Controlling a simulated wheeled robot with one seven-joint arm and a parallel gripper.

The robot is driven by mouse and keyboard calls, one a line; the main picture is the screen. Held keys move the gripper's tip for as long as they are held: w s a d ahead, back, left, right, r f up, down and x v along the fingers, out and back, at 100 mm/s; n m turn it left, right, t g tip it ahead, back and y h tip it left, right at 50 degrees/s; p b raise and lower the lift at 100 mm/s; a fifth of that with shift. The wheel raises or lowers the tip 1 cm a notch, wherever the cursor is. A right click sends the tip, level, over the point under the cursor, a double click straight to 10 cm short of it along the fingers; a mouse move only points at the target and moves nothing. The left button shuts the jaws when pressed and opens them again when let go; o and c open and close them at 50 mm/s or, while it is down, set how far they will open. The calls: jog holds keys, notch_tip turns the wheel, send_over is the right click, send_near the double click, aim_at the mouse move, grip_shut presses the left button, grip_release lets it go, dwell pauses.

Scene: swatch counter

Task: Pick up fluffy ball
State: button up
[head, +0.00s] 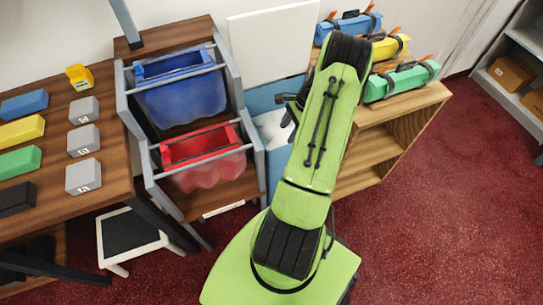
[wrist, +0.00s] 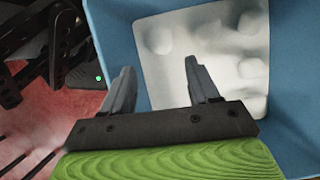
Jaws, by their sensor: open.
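No separate fluffy ball can be made out for certain. A pale, soft-looking white mass (wrist: 215,50) with rounded lumps lies inside a light blue bin (wrist: 115,25) in the wrist view. It also shows in the head view as a white patch (head: 270,125) in the blue bin (head: 263,97), partly hidden by my arm. My gripper (wrist: 159,72) is open and empty, its two fingers apart and pointing toward the bin's interior. The left finger overlaps the bin's wall in the picture, and the right finger overlaps the white mass. In the head view my arm mostly hides the gripper.
A rack with a blue tub (head: 185,100) and a red tub (head: 205,165) stands left of the bin. A wooden shelf (head: 375,145) with colored rolls stands to the right. A desk (head: 60,205) with colored blocks is at far left. Red carpet (head: 450,210) is open at right.

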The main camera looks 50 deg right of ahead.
jog(key=b+x, duration=0.3)
jog(key=x, duration=0.8)
jog(key=shift+f+b, duration=0.3)
jog(key=shift+f, duration=0.15)
jog(key=shift+r, duration=0.1)
jog(key=c, duration=0.3)
